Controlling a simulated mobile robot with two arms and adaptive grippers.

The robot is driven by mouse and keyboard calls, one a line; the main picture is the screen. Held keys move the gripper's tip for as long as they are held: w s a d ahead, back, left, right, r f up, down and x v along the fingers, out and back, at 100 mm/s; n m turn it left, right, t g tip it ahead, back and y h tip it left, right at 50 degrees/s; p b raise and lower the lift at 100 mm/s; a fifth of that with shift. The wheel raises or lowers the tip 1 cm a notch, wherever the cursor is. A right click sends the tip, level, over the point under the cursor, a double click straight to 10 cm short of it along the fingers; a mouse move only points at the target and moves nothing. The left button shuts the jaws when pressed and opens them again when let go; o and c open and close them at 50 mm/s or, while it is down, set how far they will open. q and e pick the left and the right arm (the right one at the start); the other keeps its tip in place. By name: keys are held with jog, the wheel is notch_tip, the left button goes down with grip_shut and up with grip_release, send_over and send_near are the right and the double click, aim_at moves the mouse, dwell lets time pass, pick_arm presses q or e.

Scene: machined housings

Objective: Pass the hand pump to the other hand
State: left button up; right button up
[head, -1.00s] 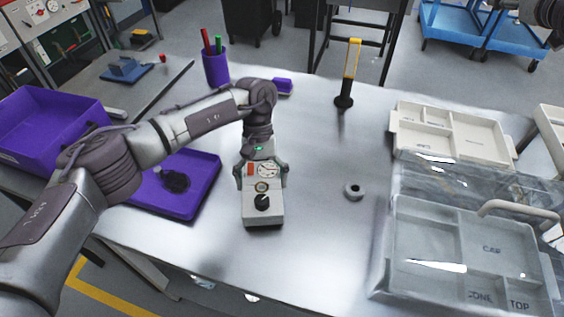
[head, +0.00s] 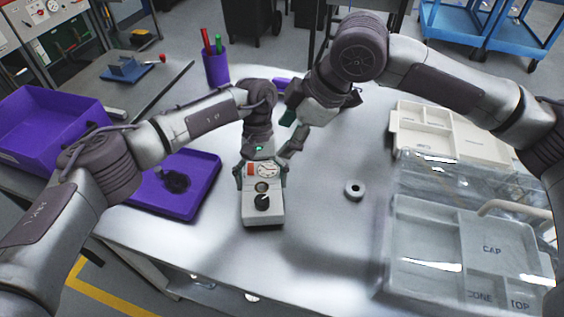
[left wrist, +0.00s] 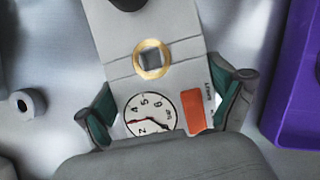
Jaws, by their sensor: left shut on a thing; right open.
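The hand pump (head: 263,208) is a light grey block with a round dial, a red label, a brass ring and a black knob. My left gripper (head: 262,176) is shut on its dial end, one finger on each side. The left wrist view shows the pump (left wrist: 178,48) between the green-padded fingers of my left gripper (left wrist: 168,103). I cannot tell whether the pump touches the table. My right gripper (head: 293,131) is open, just up and right of the left gripper, its fingers angled down-left and apart from the pump.
A grey ring (head: 354,189) lies right of the pump. A purple tray (head: 203,190) with a dark part is on the left, near a purple bin (head: 45,125). Pale compartment trays (head: 455,220) fill the right side. A purple pen cup (head: 216,69) stands behind. The table front is clear.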

jog(key=g, duration=0.2)
send_near(260, 201)
jog(key=r, duration=0.2)
jog(key=x, duration=1.2)
jog(key=shift+d+f, duration=0.15)
jog(key=shift+d, duration=0.25)
jog(key=shift+h, duration=0.3)
grip_shut()
pick_arm(q)
jog(key=o, duration=1.2)
pick_arm(e)
jog(key=shift+n, duration=0.3)
pick_arm(q)
jog(key=shift+r, duration=0.1)
